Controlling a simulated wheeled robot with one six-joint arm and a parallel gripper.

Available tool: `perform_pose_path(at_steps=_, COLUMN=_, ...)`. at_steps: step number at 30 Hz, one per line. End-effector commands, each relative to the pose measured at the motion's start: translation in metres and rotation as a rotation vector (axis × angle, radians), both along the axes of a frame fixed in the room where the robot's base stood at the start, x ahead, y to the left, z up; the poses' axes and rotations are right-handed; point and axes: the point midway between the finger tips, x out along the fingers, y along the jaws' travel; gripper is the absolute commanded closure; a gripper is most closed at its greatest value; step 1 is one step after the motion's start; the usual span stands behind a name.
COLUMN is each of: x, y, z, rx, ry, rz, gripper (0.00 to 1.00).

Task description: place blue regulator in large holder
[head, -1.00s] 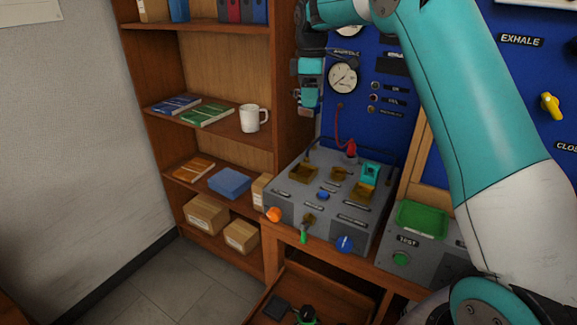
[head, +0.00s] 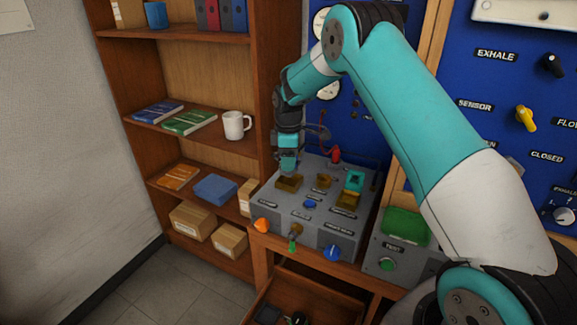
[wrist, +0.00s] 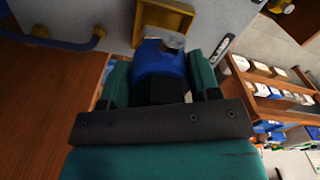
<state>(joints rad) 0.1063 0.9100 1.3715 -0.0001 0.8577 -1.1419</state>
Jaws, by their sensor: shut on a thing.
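The blue regulator (wrist: 158,64) is between the teal fingers of my gripper (wrist: 160,82) in the wrist view, with a metallic end pointing away from the palm. My gripper is shut on it. In the head view my gripper (head: 288,166) is low over the back left of the grey testbench, and the regulator is mostly hidden there. A brass square holder (head: 289,184) lies just below my gripper. It also shows in the wrist view (wrist: 185,18), right beyond the regulator. I cannot tell whether they touch.
The grey bench (head: 290,213) also bears a small brass holder (head: 323,181), another large brass holder (head: 346,201) beside a teal part (head: 354,180), and a red part (head: 334,155). A wooden shelf with a white mug (head: 234,125) stands left. An open drawer (head: 290,300) is below.

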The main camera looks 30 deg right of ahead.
Motion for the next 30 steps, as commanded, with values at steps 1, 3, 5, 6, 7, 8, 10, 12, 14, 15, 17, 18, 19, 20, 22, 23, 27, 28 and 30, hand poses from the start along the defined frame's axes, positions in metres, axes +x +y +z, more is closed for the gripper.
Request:
perform_pose_path(at_steps=1, x=-0.001, y=0.0, z=-0.006, rx=0.001, ry=0.003, rz=-0.001, gripper=0.86)
perform_pose_path(at_steps=3, x=-0.001, y=-0.001, z=-0.018, rx=0.0, ry=0.004, rz=-0.001, gripper=0.86)
perform_pose_path(at_steps=5, x=-0.001, y=-0.001, z=-0.026, rx=0.001, ry=0.003, rz=-0.001, gripper=0.86)
perform_pose_path(at_steps=6, x=-0.001, y=-0.001, z=-0.03, rx=0.0, ry=0.002, rz=-0.001, gripper=0.86)
perform_pose_path(at_steps=7, x=0.0, y=-0.001, z=-0.032, rx=0.001, ry=0.001, rz=-0.001, gripper=0.86)
perform_pose_path(at_steps=8, x=0.0, y=-0.001, z=-0.034, rx=0.0, ry=0.0, rz=-0.001, gripper=0.86)
perform_pose_path(at_steps=10, x=0.0, y=-0.001, z=-0.036, rx=-0.001, ry=-0.001, rz=-0.002, gripper=0.86)
perform_pose_path(at_steps=12, x=0.0, y=-0.001, z=-0.036, rx=-0.001, ry=-0.001, rz=-0.002, gripper=0.86)
perform_pose_path(at_steps=14, x=0.0, y=-0.001, z=-0.036, rx=-0.001, ry=-0.001, rz=-0.002, gripper=0.86)
perform_pose_path(at_steps=15, x=0.0, y=-0.001, z=-0.036, rx=-0.001, ry=-0.001, rz=-0.002, gripper=0.86)
perform_pose_path(at_steps=17, x=0.0, y=-0.001, z=-0.037, rx=-0.001, ry=-0.001, rz=-0.002, gripper=0.86)
perform_pose_path(at_steps=18, x=0.0, y=-0.001, z=-0.038, rx=0.0, ry=0.0, rz=-0.002, gripper=0.86)
perform_pose_path(at_steps=19, x=0.0, y=-0.001, z=-0.039, rx=0.0, ry=0.0, rz=-0.002, gripper=0.86)
perform_pose_path(at_steps=20, x=-0.001, y=-0.001, z=-0.04, rx=0.0, ry=0.001, rz=-0.002, gripper=0.42)
perform_pose_path(at_steps=22, x=-0.001, y=-0.001, z=-0.039, rx=0.0, ry=0.002, rz=-0.002, gripper=0.25)
perform_pose_path(at_steps=23, x=-0.001, y=-0.001, z=-0.039, rx=0.0, ry=0.002, rz=-0.002, gripper=0.19)
perform_pose_path(at_steps=27, x=-0.001, y=-0.001, z=-0.039, rx=0.0, ry=0.002, rz=-0.002, gripper=0.18)
perform_pose_path(at_steps=28, x=-0.001, y=-0.001, z=-0.039, rx=0.0, ry=0.002, rz=-0.002, gripper=0.18)
perform_pose_path(at_steps=30, x=-0.001, y=-0.001, z=-0.039, rx=0.0, ry=0.002, rz=-0.002, gripper=0.18)
